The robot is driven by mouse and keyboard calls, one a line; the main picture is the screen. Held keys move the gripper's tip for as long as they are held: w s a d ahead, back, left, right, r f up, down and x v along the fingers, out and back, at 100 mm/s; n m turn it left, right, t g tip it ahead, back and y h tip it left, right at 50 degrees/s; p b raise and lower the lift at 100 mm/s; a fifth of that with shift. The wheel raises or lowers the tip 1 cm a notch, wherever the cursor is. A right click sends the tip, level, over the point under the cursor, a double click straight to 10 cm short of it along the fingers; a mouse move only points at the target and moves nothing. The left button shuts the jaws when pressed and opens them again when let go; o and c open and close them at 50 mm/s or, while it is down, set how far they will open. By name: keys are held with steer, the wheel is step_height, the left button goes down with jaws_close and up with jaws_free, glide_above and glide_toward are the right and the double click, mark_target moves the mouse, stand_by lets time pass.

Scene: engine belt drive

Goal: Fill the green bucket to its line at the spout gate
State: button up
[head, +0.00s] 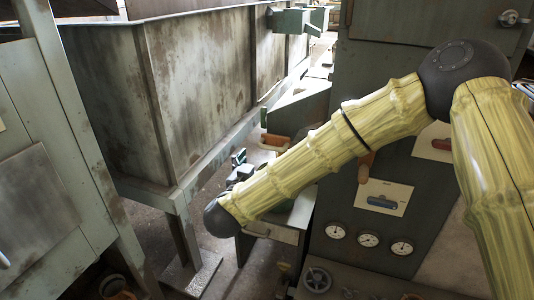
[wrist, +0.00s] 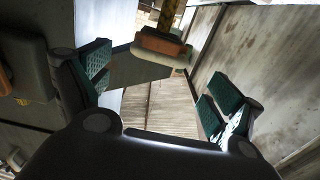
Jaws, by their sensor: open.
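My gripper (wrist: 158,88) is open, its two green-padded fingers spread wide with nothing between the pads. In the head view my gripper (head: 239,164) shows small and dark, partly behind my forearm, beside the big metal hopper (head: 208,75). An orange-brown handle-like block (wrist: 160,45) lies ahead of the fingers in the wrist view, nearer the left finger; I cannot tell its distance.
A dark cabinet with several dials (head: 368,240) and a small blue-marked panel (head: 382,197) stands at the right. A grey-green metal frame (head: 85,135) fills the left. The hopper's leg rests on a foot plate (head: 192,272). Some floor (head: 262,262) is bare between them.

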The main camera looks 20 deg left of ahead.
steer(key=shift+s, duration=2.25)
